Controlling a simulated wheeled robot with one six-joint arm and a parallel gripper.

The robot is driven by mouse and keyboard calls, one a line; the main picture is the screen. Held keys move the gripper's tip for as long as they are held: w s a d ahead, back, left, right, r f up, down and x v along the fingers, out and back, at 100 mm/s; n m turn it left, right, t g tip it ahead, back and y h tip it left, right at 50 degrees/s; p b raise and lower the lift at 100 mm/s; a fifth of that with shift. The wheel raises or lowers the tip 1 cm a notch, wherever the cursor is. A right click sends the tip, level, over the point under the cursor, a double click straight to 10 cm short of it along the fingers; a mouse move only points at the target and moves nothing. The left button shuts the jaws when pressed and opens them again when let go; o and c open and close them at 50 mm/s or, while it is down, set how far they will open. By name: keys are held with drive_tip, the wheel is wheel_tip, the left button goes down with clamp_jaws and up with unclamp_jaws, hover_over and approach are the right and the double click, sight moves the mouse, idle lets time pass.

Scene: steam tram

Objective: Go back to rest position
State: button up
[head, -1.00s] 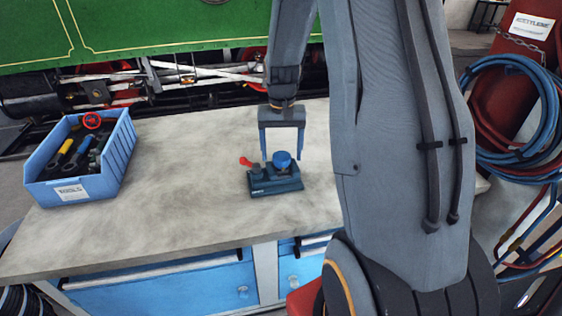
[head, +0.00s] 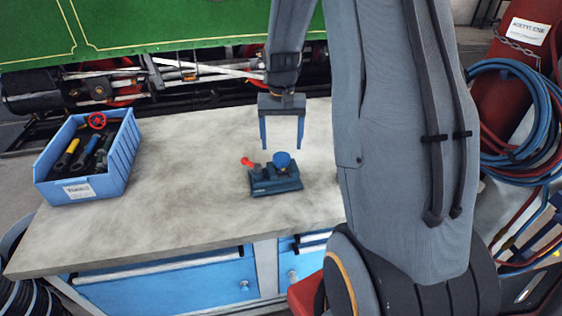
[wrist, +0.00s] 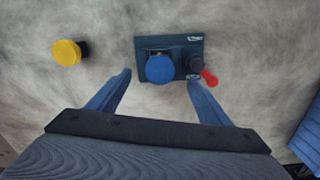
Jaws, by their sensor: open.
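My gripper (head: 282,148) is open and empty. It hangs above the workbench, with its fingertips over a dark blue device (head: 276,188) that has a round blue knob (head: 282,159) and a small red-tipped lever (head: 247,162). In the wrist view the gripper (wrist: 158,85) has its two blue fingers apart. The device (wrist: 181,43) and its blue knob (wrist: 160,69) lie just beyond the fingertips, and nothing is between the fingers.
A blue bin (head: 128,158) of tools with a red handwheel (head: 97,121) stands on the left of the workbench (head: 180,225). A yellow-capped item (wrist: 66,53) shows in the wrist view. Hoses (head: 510,120) and a red cylinder (head: 510,62) stand at right. The green tram (head: 160,20) is behind.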

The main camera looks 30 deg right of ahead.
drive_tip(key=s+a+f+n+t+b, duration=0.1)
drive_tip(key=s+a+n+b, duration=0.4)
drive_tip(key=s+a, duration=1)
drive_tip(key=shift+f+n+b, duration=0.3)
drive_tip(key=shift+f+b, duration=0.1)
drive_tip(key=shift+b, duration=0.45)
idle(0.5)
